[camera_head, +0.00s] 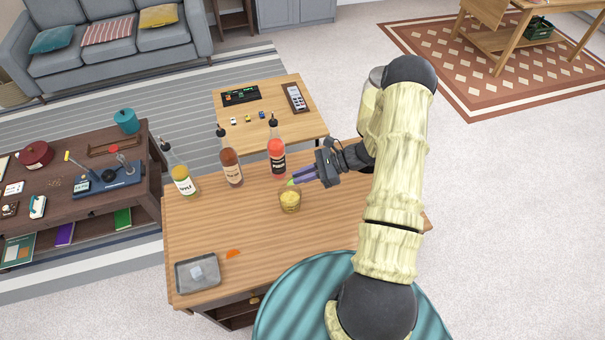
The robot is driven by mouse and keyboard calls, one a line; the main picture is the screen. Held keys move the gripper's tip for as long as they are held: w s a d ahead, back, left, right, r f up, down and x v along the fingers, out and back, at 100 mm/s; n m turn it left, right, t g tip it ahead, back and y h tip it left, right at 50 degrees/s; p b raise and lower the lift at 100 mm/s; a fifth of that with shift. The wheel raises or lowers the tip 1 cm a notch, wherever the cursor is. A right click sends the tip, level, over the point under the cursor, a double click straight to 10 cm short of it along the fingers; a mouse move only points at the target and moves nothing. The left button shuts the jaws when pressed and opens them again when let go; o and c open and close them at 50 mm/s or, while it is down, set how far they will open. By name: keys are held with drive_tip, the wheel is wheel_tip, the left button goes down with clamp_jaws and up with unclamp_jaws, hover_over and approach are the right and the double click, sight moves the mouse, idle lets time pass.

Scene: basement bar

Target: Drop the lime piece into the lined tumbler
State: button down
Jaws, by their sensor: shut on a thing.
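The tumbler (290,203) is a short, yellowish glass standing on the wooden bar top, right of the middle. Lines on it are too small to make out. My gripper (294,181) reaches in from the right with its purple fingers at the tumbler's far rim. It is shut on the lime piece (291,183), a small green bit at the fingertips. The lime piece appears at or just above the rim; I cannot tell the exact height. The fingers partly hide it.
A grey tray (213,281) with a pale block sits at the front left, near a small orange piece (233,254). The bar top (330,215) is clear around the tumbler's front.

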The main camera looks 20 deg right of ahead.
wheel_tip(320, 180, down, 6)
drive_tip(key=b, duration=0.3)
drive_tip(key=shift+w+d+r, duration=0.1)
drive_tip(key=c, duration=1.4)
unclamp_jaws()
drive_tip(key=shift+r, duration=0.1)
wheel_tip(320, 180, up, 10)
drive_tip(key=b, duration=0.3)
